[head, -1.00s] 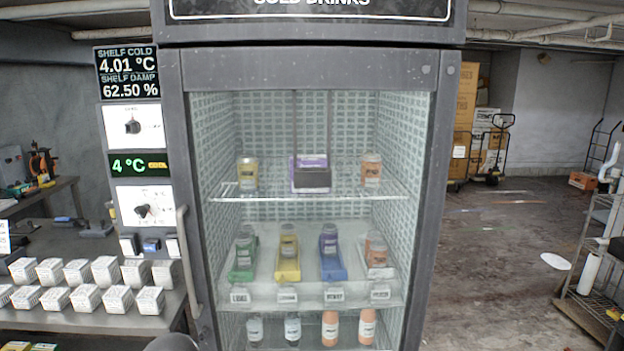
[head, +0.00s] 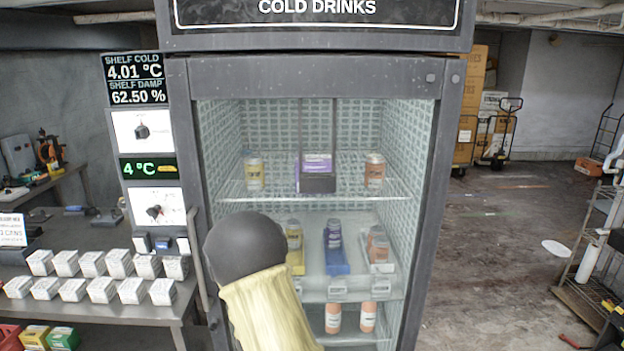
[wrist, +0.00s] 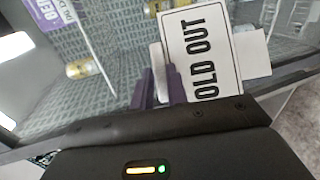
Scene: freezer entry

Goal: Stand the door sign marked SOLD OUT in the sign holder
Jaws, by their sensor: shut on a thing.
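The SOLD OUT door sign (wrist: 203,52), a white card with a thin black border and black letters, stands large in the wrist view. My gripper (wrist: 165,78), with purple fingers, is shut on it near its lower left edge; the first letter is cut off from view. In the head view my arm covers the cabinet's lower left, and neither gripper nor sign can be made out. A dark block with a purple panel (head: 316,174), perhaps the sign holder, sits mid-shelf on the cabinet's top shelf. A purple-and-white card (wrist: 48,14) shows at the wrist view's upper left.
The glass-fronted drinks cabinet (head: 455,200) has a yellow-labelled can (head: 253,172) and an orange can (head: 374,171) on the top shelf. Several bottles stand lower. A side table (head: 100,305) holds rows of white cartons.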

